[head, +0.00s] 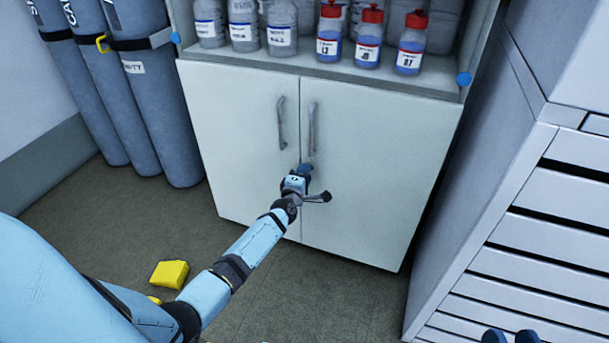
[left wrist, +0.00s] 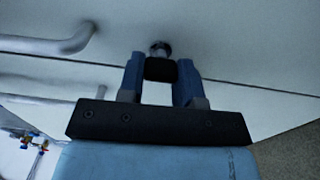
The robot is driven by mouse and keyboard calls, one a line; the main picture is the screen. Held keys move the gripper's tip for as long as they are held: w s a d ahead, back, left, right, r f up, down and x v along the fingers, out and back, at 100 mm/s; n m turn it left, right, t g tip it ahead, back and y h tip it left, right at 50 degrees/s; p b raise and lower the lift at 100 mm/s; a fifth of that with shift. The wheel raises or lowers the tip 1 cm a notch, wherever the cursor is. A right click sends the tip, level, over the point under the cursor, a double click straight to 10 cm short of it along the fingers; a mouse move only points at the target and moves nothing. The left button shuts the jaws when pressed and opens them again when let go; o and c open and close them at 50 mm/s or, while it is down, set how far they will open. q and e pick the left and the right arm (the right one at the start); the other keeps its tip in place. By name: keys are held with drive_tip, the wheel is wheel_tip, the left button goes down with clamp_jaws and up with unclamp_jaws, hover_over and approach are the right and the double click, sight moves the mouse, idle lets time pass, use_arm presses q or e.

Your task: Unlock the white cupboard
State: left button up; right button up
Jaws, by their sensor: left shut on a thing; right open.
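The white cupboard (head: 365,190) stands ahead with both lower doors shut. Each door has a vertical grey bar handle near the centre seam. My left gripper (head: 306,170) is at the door front, just below the right door's handle (head: 313,128). In the left wrist view, its blue fingers (left wrist: 161,70) are shut on a small black piece, which looks like a key head (left wrist: 161,69). A round metal lock (left wrist: 160,49) on the door is right beyond it; how deep the key sits is hidden. My right gripper (head: 511,338) is open at the bottom edge, only its blue fingertips showing.
Bottles with red caps (head: 368,40) and clear bottles (head: 244,25) stand on the open shelf above the doors. Grey gas cylinders (head: 145,110) stand at left. A white drawer unit (head: 540,240) is at right. A yellow object (head: 170,274) lies on the floor.

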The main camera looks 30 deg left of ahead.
use_arm(q)
drive_tip(key=o, duration=0.9)
use_arm(e)
drive_tip(key=shift+s+a+f, duration=0.1)
drive_tip(key=shift+s+f, duration=0.05)
drive_tip(key=shift+f, duration=0.05)
use_arm(q)
drive_tip(key=p+v, duration=0.4)
drive_tip(key=v, duration=0.9)
drive_tip(key=shift+s+p, duration=0.35)
drive_tip(key=shift+s, duration=0.05)
use_arm(e)
drive_tip(key=shift+m+t, duration=0.7)
drive_tip(key=shift+t, duration=0.1)
drive_tip(key=r, duration=0.5)
drive_tip(key=shift+s+r, duration=0.2)
use_arm(q)
drive_tip(key=shift+f, duration=0.1)
